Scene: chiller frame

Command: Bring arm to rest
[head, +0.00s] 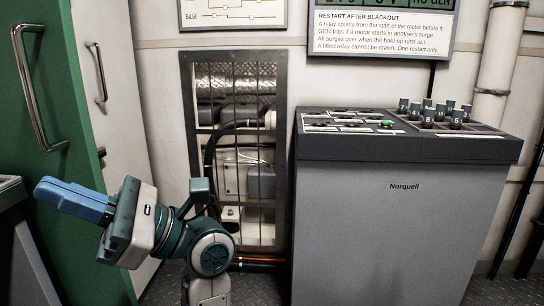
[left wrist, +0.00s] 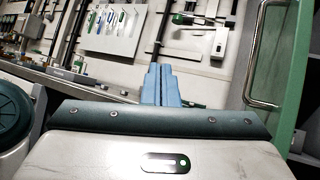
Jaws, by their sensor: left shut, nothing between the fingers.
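My left gripper (head: 75,200) is at the lower left of the head view, its blue fingers pointing left in front of the green door. The fingers are shut together with nothing between them. The left wrist view shows the same blue fingers (left wrist: 161,86) closed, pointing up the picture. The left forearm is folded at the elbow, in front of the floor by the wall grille. My right gripper is in neither view.
A grey Norquell console (head: 400,220) stands at the right, with small numbered black cylinders (head: 428,116) on top. A barred opening (head: 240,150) shows pipes behind. A green door (head: 75,130) with a handle is at left. A tool board (left wrist: 115,30) shows in the wrist view.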

